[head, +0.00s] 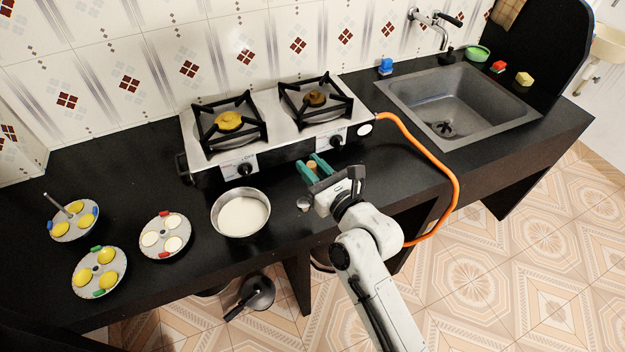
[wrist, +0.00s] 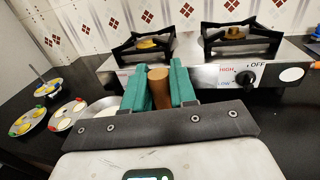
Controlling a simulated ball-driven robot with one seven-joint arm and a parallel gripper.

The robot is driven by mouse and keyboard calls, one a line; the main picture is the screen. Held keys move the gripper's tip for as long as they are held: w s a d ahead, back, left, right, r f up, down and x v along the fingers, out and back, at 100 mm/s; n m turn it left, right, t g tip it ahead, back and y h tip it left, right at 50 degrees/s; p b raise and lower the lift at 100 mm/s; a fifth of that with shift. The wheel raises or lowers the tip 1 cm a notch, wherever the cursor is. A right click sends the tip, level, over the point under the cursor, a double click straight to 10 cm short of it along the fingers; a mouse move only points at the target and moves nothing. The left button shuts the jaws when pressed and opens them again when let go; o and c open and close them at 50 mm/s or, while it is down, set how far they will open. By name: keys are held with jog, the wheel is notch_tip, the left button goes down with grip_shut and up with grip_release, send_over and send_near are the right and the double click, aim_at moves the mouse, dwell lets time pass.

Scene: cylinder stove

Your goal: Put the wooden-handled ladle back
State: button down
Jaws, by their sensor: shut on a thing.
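My gripper (head: 314,168) is above the counter in front of the stove, with its green fingers shut on the brown wooden handle (head: 312,164) of the ladle. The wrist view shows the handle (wrist: 158,88) as a short upright-looking brown cylinder between the fingers (wrist: 158,85). A small metal piece (head: 303,204) shows beside my gripper; it looks like the ladle's bowl, but most of the ladle is hidden. A metal pot of white batter (head: 240,190) stands on the counter to the left of my gripper.
The two-burner gas stove (head: 285,140) is just behind my gripper, and its orange hose (head: 456,190) curves to the right. Several round moulds (head: 167,254) with yellow and white contents stand at the left. The sink (head: 455,100) is at the right. The counter between is mostly clear.

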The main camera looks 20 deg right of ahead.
aim_at(303, 205)
notch_tip(303, 205, down, 7)
jog(key=w+d+b, duration=0.1)
jog(key=w+b, duration=0.1)
jog(key=b, duration=0.1)
jog(key=shift+w+r, duration=0.15)
jog(key=shift+w, duration=0.25)
jog(key=shift+d, duration=0.1)
jog(key=c, duration=0.9)
grip_release()
